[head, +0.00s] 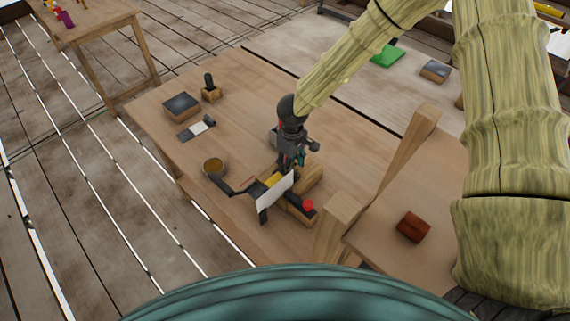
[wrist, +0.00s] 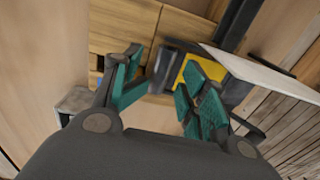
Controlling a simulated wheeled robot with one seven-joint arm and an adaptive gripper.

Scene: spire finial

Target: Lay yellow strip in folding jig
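The yellow strip (head: 272,181) shows as a short yellow patch in the folding jig, just behind its white panel (head: 275,194). In the wrist view the yellow strip (wrist: 207,69) is partly hidden by my right finger, beside dark metal and the white panel (wrist: 258,72). The folding jig, with a wooden body (head: 303,180) and dark arms, stands near the bench's front edge. My gripper (head: 291,164) is low over the jig, right beside the strip. In the wrist view its teal-padded fingers (wrist: 160,84) are apart, with nothing held between them. I cannot tell how fully the strip is seated.
A red button (head: 308,205) sits at the jig's right end. A dark-topped block (head: 181,106) and a small stamp-like tool (head: 209,88) stand farther back. A wooden post (head: 338,222) rises at the right. The bench's far middle is clear.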

